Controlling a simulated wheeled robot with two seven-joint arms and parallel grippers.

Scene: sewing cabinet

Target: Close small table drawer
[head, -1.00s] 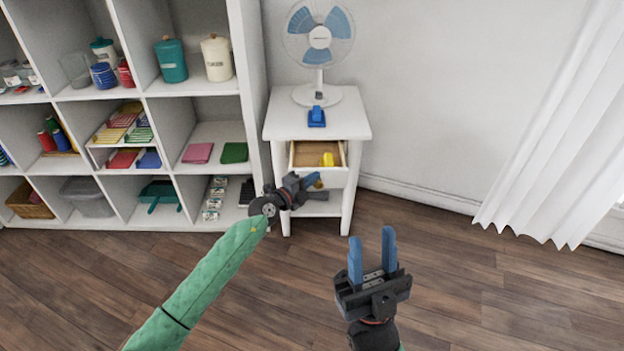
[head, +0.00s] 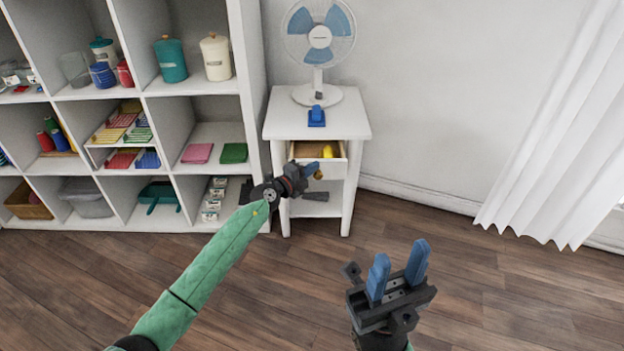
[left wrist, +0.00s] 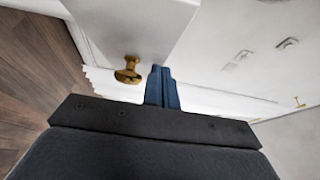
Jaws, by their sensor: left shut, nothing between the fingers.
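The small white table (head: 350,122) stands against the wall. Its drawer (head: 330,168) is partly open, with a yellow item (head: 327,152) inside. My left gripper (head: 312,170) is shut and empty at the drawer front, beside the brass knob (head: 319,175). In the left wrist view the shut blue fingers (left wrist: 159,88) are just right of the knob (left wrist: 128,70), at the white drawer front (left wrist: 120,25); I cannot tell whether they touch it. My right gripper (head: 398,270) is open and empty, low in front of the table.
A white fan (head: 319,50) and a blue object (head: 316,116) stand on the table top. A white shelf unit (head: 262,60) is close on the left. A white curtain (head: 560,130) hangs at the right. The wooden floor is clear.

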